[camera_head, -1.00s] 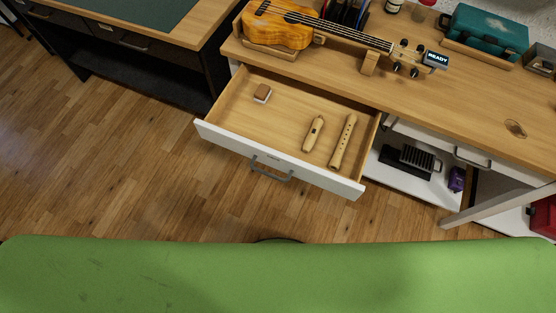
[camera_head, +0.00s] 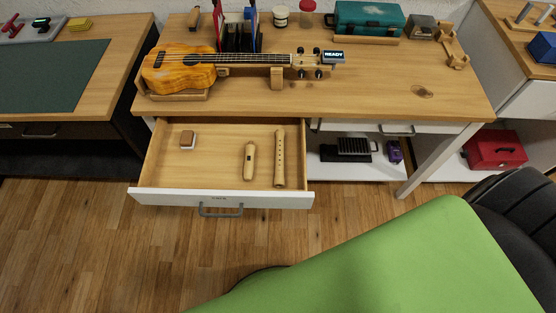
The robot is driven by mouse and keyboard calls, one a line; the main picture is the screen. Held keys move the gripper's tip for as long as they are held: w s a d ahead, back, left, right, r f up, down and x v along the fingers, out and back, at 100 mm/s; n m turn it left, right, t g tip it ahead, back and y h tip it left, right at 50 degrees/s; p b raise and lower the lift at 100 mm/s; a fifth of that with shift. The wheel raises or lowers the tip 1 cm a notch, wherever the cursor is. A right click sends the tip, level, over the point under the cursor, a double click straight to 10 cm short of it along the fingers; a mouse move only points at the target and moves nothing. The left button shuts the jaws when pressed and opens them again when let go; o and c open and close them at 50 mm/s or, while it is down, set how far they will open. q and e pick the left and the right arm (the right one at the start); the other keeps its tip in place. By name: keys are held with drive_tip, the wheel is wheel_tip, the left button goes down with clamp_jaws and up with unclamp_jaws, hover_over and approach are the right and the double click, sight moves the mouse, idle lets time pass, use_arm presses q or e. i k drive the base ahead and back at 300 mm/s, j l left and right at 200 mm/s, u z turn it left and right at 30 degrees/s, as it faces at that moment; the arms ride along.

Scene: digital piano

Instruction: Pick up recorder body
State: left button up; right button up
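The recorder lies in two wooden pieces inside an open drawer (camera_head: 212,183). The longer piece with finger holes, which looks like the recorder body (camera_head: 280,160), lies lengthwise near the drawer's right side. The shorter piece with a window slot, which looks like the head joint (camera_head: 249,161), lies just left of it, apart from it. Neither of my grippers shows in the head view.
Wooden floor (camera_head: 90,250) is open in front.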

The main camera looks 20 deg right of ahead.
sight(279, 180)
drive_tip(key=k+l+z, duration=0.1)
drive_tip(key=l+z, duration=0.15)
drive_tip(key=z, duration=0.2)
drive_tip(key=k+l+z, duration=0.1)
drive_tip(key=l+z, duration=0.55)
drive_tip(key=z, duration=0.2)
